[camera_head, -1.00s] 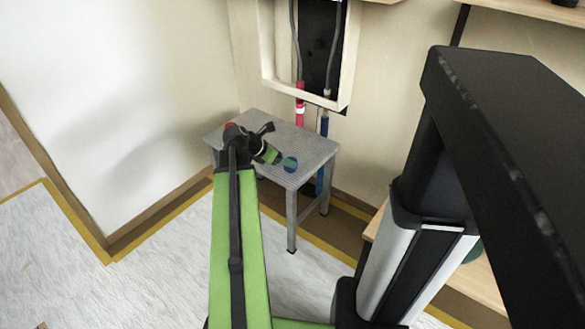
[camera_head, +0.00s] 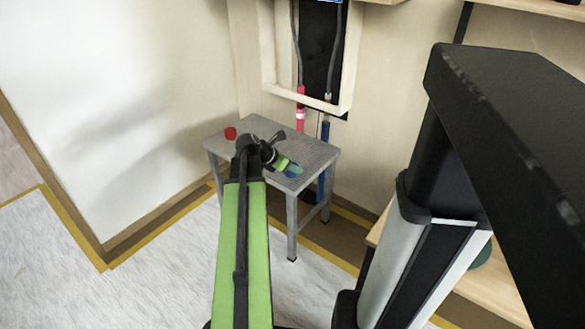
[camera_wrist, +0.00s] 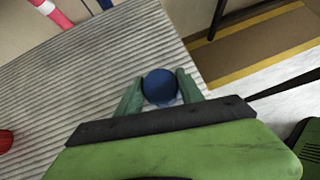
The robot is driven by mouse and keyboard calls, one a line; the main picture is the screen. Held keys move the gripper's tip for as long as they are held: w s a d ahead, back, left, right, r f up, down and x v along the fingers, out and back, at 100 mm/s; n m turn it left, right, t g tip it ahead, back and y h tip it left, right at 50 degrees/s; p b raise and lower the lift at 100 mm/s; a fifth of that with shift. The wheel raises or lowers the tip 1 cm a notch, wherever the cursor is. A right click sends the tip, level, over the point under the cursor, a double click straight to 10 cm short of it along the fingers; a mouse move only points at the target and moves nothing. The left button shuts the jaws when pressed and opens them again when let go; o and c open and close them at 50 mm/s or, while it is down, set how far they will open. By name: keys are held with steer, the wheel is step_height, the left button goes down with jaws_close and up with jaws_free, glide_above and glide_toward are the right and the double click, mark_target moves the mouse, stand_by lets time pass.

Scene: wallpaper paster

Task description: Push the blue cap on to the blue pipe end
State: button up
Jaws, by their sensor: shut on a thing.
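The blue cap (camera_wrist: 160,86) sits between the two green fingers of my gripper (camera_wrist: 160,92) in the wrist view. The fingers are shut on it, close over the table top. In the head view my gripper (camera_head: 289,168) is over the table's right part, with the cap (camera_head: 294,171) partly hidden by the fingers. The blue pipe (camera_head: 325,131) runs down from the wall box, behind the table's far right edge. Its lower part shows again below the table top (camera_head: 320,186), and its end is hard to make out.
The ridged grey table (camera_head: 220,140) stands against the wall. A red cap (camera_head: 230,133) lies on its left part and shows at the wrist view's left edge (camera_wrist: 5,141). A red pipe (camera_head: 300,119) hangs left of the blue one. A wooden shelf unit (camera_head: 485,292) stands at right.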

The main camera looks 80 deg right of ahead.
steer(key=c, duration=0.3)
